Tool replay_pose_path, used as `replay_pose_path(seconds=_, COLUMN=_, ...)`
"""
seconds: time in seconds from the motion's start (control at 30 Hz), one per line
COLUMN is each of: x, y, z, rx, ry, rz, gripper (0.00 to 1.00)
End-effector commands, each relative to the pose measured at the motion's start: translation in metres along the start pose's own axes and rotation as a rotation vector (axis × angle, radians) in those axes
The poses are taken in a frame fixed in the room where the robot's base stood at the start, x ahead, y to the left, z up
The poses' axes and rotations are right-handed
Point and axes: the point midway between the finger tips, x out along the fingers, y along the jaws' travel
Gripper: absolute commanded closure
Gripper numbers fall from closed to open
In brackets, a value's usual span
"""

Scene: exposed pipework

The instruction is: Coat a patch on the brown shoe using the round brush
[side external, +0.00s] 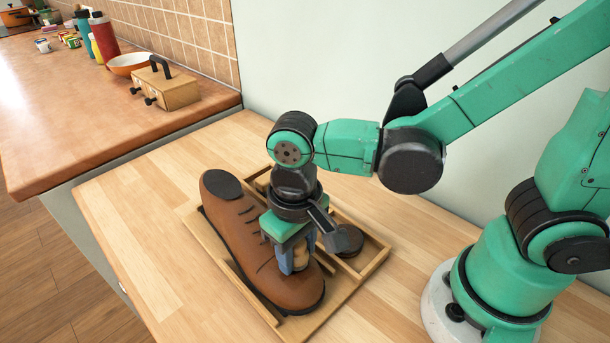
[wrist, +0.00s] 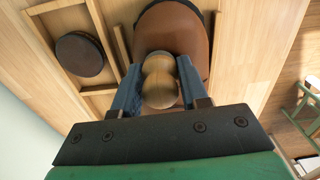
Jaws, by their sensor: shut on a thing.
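The brown shoe (side external: 235,230) lies in a shallow wooden tray (side external: 372,262), with a dark patch at one end. In the wrist view the shoe (wrist: 203,32) is beyond my fingers. My gripper (side external: 299,258) points down over the shoe's near part. Its blue fingers, also in the wrist view (wrist: 158,82), are shut on the round brush by its rounded wooden handle (wrist: 160,89). The bristles are hidden below the handle, so I cannot tell whether they touch the shoe. A dark round tin or pad (side external: 348,240) sits in a tray compartment, also in the wrist view (wrist: 80,54).
The light wooden worktop (side external: 140,245) is clear left of the tray. A higher counter (side external: 70,130) at the back left holds a wooden box with a handle (side external: 165,88), an orange-and-white bowl (side external: 128,64) and several bottles. A pale wall stands behind.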

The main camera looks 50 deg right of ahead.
Motion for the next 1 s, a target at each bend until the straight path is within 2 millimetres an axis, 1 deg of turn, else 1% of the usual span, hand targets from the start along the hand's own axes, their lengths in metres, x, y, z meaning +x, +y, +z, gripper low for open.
replay_pose_path(seconds=0.2, x=0.000, y=0.021, z=0.001, rx=0.003, ry=0.000, rz=0.000, gripper=1.00)
replay_pose_path(seconds=0.9, x=0.000, y=-0.044, z=-0.003, rx=-0.003, ry=0.000, rz=0.000, gripper=1.00)
replay_pose_path(seconds=0.97, x=-0.007, y=-0.043, z=-0.003, rx=0.000, ry=0.000, rz=0.000, gripper=1.00)
replay_pose_path(seconds=1.0, x=-0.017, y=-0.042, z=-0.002, rx=0.000, ry=0.000, rz=0.000, gripper=1.00)
